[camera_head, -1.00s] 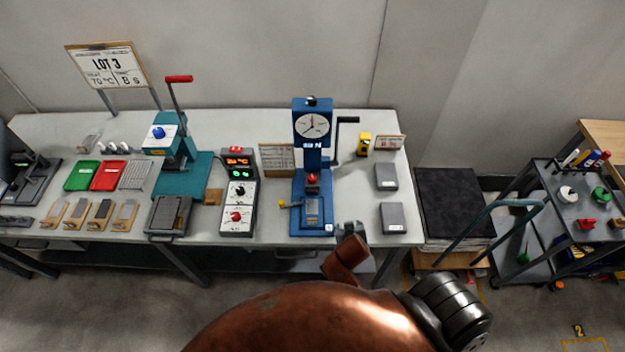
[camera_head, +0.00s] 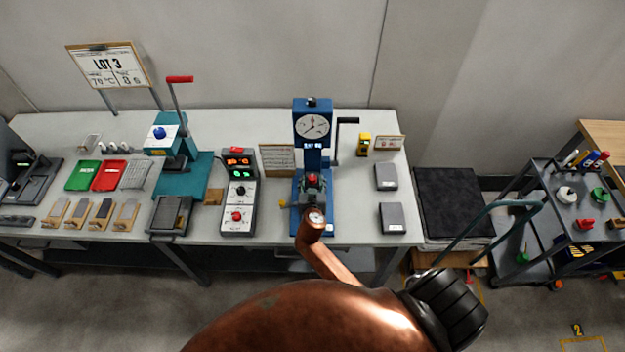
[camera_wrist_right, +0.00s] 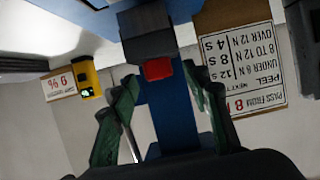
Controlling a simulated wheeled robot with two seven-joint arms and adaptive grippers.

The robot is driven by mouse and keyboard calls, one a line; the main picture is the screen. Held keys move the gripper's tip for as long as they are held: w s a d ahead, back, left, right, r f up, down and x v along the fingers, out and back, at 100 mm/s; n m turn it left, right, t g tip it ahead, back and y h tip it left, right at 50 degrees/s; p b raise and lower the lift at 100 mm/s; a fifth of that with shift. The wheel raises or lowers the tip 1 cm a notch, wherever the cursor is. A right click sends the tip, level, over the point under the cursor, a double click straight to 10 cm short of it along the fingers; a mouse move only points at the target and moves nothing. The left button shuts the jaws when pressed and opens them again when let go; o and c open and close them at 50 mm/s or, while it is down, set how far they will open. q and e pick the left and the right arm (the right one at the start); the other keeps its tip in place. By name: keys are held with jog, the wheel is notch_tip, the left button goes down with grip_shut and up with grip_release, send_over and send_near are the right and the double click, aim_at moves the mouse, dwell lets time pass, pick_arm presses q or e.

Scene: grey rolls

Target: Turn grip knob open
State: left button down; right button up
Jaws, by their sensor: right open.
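The blue test stand (camera_head: 313,160) with a round dial stands upright on the bench. A red knob (camera_head: 312,179) sits low on its front; a red block, seemingly the same part, shows in the right wrist view (camera_wrist_right: 158,69) under a dark block. My right gripper (camera_head: 312,196) is in front of the stand's lower part, partly hidden by my copper wrist. In the wrist view its green fingers (camera_wrist_right: 161,78) are open, with the red part between their tips in the picture. I cannot tell whether they touch it. My left gripper is not in view.
A yellow part (camera_head: 284,203) sticks out left of the stand's base. A crank handle (camera_head: 345,122) rises on its right. A control box (camera_head: 239,190) stands to the left, a sign (camera_head: 277,159) between. Grey blocks (camera_head: 391,217) lie to the right, with bare bench around them.

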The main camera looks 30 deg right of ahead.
jog(key=shift+w+d+f, duration=0.2)
jog(key=shift+w+d, duration=0.1)
jog(key=shift+w, duration=0.1)
jog(key=c, duration=1.2)
